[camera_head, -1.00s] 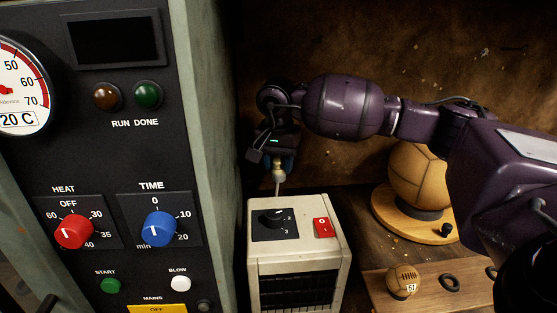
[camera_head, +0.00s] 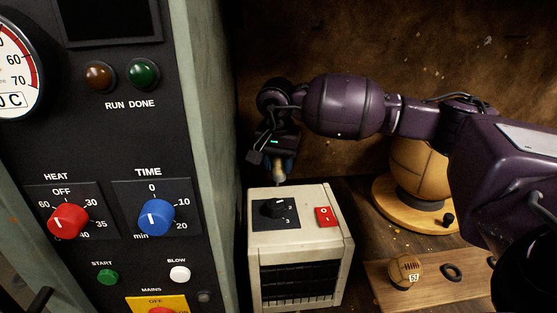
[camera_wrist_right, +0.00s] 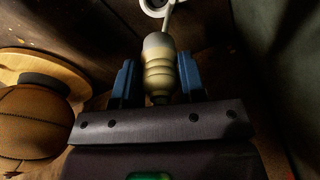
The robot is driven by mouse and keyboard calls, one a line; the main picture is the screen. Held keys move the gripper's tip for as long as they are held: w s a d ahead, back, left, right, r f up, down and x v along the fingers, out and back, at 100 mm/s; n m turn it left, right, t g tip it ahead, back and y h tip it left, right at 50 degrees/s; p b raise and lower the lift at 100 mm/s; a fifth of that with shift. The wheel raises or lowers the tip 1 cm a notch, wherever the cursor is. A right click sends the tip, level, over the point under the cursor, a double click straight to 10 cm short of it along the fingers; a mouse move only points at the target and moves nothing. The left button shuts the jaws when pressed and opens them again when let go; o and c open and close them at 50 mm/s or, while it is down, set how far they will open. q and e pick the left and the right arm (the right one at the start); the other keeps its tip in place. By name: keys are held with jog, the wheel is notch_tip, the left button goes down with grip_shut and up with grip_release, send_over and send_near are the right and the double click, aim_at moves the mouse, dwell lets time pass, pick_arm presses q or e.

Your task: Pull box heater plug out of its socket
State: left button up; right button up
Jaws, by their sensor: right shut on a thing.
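The heater plug (camera_wrist_right: 160,68) is a cream, ribbed body with a pale grey end and a cord. In the right wrist view it sits between the blue fingers of my right gripper (camera_wrist_right: 158,80), which is shut on it. In the head view my right gripper (camera_head: 279,168) points down behind the box heater (camera_head: 300,240), close to its back edge. Only a little of the plug shows there below the fingers. The heater is a cream box with a black dial and a red switch. I cannot make out the socket clearly. My left gripper is out of view.
A grey control cabinet (camera_head: 215,150) with knobs and lamps stands close on the left. A leather ball (camera_head: 418,165) rests on a round wooden stand at the right. A brown wall is behind.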

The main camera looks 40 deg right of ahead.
aim_at(279, 179)
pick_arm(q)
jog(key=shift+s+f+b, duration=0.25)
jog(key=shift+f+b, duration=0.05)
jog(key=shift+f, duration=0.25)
pick_arm(e)
jog(key=shift+f, duration=1)
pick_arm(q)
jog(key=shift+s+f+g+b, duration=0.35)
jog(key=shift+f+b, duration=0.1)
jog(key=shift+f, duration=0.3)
pick_arm(e)
jog(key=shift+f, duration=1.4)
jog(key=shift+f, duration=0.15)
